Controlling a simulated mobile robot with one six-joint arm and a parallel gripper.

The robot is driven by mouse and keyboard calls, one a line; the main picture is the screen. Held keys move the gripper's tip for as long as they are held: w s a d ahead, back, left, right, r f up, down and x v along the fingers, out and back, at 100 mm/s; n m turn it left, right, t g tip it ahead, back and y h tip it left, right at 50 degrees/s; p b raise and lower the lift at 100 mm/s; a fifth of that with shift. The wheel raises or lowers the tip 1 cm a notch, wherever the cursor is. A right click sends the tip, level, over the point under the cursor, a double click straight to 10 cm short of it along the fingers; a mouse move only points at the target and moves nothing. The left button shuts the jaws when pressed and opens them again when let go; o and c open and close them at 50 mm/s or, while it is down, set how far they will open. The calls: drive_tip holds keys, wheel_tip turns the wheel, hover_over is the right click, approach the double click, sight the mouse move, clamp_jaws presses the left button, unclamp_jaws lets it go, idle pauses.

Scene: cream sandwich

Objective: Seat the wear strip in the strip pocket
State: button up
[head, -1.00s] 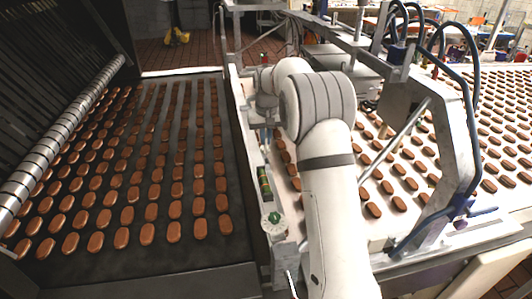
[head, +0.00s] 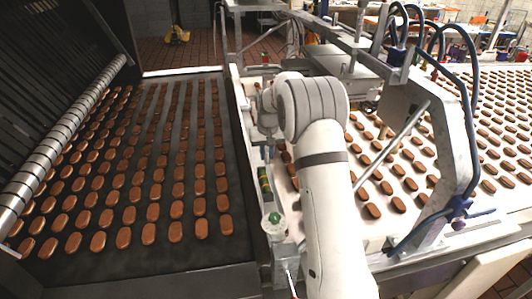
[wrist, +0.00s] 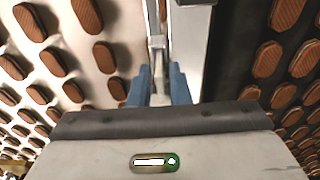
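My gripper (wrist: 160,84) points down over the pale metal rail between the dark belt and the white belt. Its two blue fingers show in the wrist view with a narrow gap between them. A thin pale grey piece (wrist: 156,45) shows in line with that gap; I cannot tell whether it is the wear strip held in the fingers or part of the rail behind. In the head view the fingertips (head: 267,150) are small and low beside the rail. I cannot make out the strip pocket; my arm covers part of the rail.
The dark belt (head: 120,255) on the left and the white belt (head: 395,225) on the right carry rows of brown biscuits. A green-topped knob (head: 272,221) and a green-and-yellow part (head: 264,183) stand on the near rail. A metal frame with blue hoses (head: 462,130) rises at right.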

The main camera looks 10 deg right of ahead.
sight(268, 164)
drive_tip(key=shift+o, duration=1.1)
drive_tip(key=shift+r, duration=0.2)
wheel_tip(268, 164, up, 12)
drive_tip(key=s+b, duration=0.2)
drive_tip(key=s+r, duration=0.4)
drive_tip(key=s, duration=0.3)
drive_tip(key=s+f+t, duration=0.1)
drive_tip(key=s+f, duration=0.1)
drive_tip(key=s, duration=1.4)
drive_tip(key=s+f+t, duration=0.1)
drive_tip(key=s+f, duration=0.1)
drive_tip(key=s, duration=1.4)
drive_tip(key=shift+s+a, duration=0.25)
